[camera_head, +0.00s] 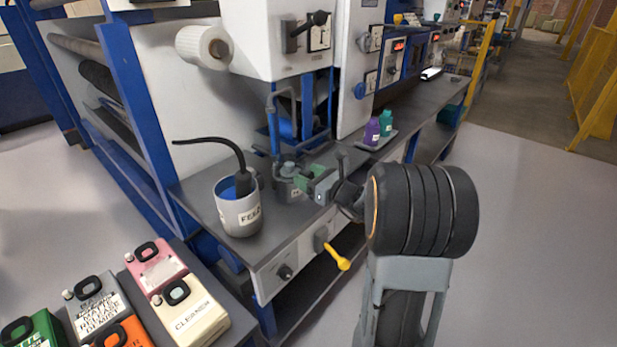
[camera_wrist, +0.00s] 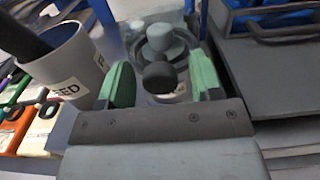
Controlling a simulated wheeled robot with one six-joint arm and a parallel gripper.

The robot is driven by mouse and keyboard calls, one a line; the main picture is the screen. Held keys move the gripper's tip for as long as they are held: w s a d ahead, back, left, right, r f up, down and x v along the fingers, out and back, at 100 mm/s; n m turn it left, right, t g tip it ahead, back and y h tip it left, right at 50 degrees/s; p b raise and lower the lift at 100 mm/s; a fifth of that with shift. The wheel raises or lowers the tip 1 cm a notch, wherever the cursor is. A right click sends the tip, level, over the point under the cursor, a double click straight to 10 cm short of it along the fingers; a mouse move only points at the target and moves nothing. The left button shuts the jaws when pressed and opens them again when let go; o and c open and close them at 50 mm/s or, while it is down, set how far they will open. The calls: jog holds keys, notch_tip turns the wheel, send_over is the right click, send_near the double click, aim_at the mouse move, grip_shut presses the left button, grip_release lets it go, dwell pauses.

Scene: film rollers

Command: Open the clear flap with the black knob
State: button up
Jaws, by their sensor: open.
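My gripper (camera_head: 308,178) is above the dark bench, over a small grey pot (camera_head: 287,188) at the foot of the white and blue machine. In the wrist view, its green-padded fingers (camera_wrist: 163,82) are spread apart. A round black knob (camera_wrist: 159,77) shows between them, with a visible gap on each side. I cannot tell how deep it sits between the pads. A round grey-blue stepped part (camera_wrist: 165,42) is just beyond the knob.
A mug marked FEED (camera_head: 238,207) with a dark hose stands left of my gripper. Purple (camera_head: 372,131) and teal (camera_head: 386,123) bottles stand behind it to the right. A yellow-handled lever (camera_head: 337,257) sticks out of the bench front. Coloured canisters (camera_head: 190,310) stand at the lower left.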

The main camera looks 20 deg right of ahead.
grip_shut()
dwell(0.6)
